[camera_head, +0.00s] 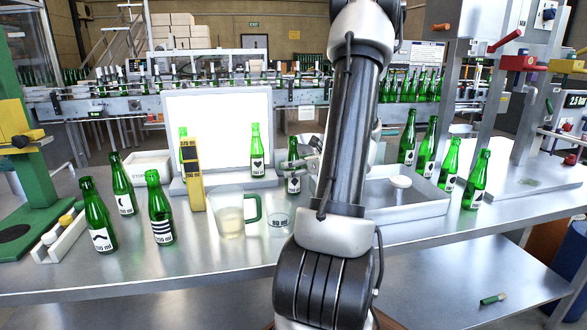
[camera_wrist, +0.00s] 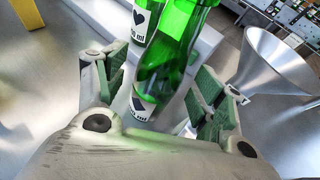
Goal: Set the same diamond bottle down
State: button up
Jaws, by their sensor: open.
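The diamond bottle (camera_head: 293,181), green glass with a white label bearing a dark diamond, appears upright near the front right of the light panel's base. In the wrist view the diamond bottle (camera_wrist: 163,68) is between the two green-padded fingers of my gripper (camera_wrist: 160,85). The fingers are spread, with a visible gap at the right finger. In the head view my gripper (camera_head: 309,166) is beside this bottle, mostly hidden by my arm. The bottle's foot is hidden in the wrist view, so its contact with the surface is hard to see.
A heart bottle (camera_head: 257,152) stands close behind on the light panel's base (camera_head: 225,184). A metal funnel (camera_wrist: 272,62) is right of my gripper in the wrist view. A jug (camera_head: 229,218), a small beaker (camera_head: 280,224) and a yellow gauge (camera_head: 192,172) stand to the front left.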

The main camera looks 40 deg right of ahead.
jog(key=v, duration=0.9)
jog(key=s+a+r+n+g+y, duration=0.1)
jog(key=a+r+n+g+y, duration=0.15)
jog(key=a+n, duration=0.7)
jog(key=s+a+r+n+g+y, duration=0.1)
jog(key=a+n+g+y, duration=0.4)
jog(key=a, duration=0.7)
jog(key=s+a+r+n+g+h, duration=0.1)
jog(key=s+a+r+n+h, duration=0.1)
jog(key=n, duration=0.8)
jog(key=s+a+r+n+h, duration=0.2)
jog(key=s+n+h, duration=0.4)
jog(key=n, duration=0.5)
jog(key=shift+s+a+r+g, duration=0.25)
jog(key=shift+s+a+g, duration=0.1)
jog(key=shift+s+a, duration=0.55)
